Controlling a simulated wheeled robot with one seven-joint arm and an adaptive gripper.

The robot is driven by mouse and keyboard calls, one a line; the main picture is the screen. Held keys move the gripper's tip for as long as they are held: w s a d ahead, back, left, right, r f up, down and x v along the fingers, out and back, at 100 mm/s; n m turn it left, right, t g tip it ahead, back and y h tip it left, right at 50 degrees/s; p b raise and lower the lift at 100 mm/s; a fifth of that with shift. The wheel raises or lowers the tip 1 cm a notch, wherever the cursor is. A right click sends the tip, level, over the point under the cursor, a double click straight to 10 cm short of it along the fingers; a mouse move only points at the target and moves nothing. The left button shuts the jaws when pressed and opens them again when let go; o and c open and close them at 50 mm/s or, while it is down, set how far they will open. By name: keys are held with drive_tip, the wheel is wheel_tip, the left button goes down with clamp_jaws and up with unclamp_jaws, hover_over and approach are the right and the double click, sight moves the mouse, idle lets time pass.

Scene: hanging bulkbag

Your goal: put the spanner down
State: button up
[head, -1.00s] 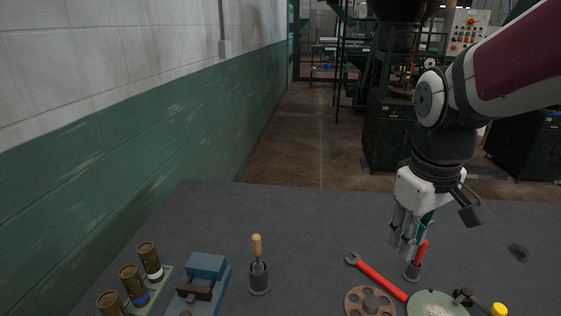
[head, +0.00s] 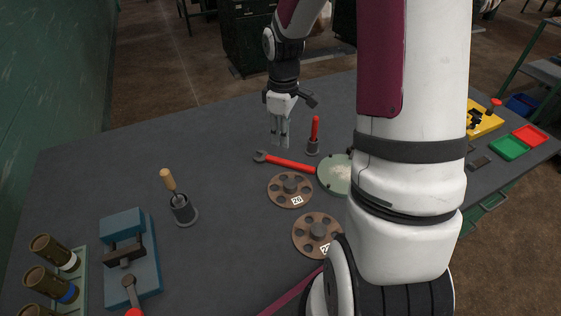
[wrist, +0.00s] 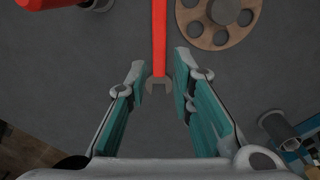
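The spanner (head: 290,163) has a red handle and a grey open jaw. It lies on the dark table (head: 235,190), its jaw end to the left and its other end by the round green dish. My gripper (head: 280,145) is over the table behind the spanner in the head view. In the wrist view my gripper (wrist: 160,75) is open and empty, its two fingers well apart. The spanner (wrist: 159,45) shows below and between the fingertips, jaw towards me, with a gap on both sides. Its far end is out of that view.
A red-handled tool (head: 315,128) stands in a holder close right of my gripper. Two brown wheels (head: 290,190) and the green dish (head: 334,175) lie nearby. A wooden-handled tool in a cup (head: 183,211) and a blue vise (head: 130,255) stand left. My arm hides the table's right middle.

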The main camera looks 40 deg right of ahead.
sight(283, 160)
wheel_tip(283, 160, down, 9)
drive_tip(key=shift+r+b, duration=0.1)
drive_tip(key=shift+b, duration=0.35)
clamp_jaws()
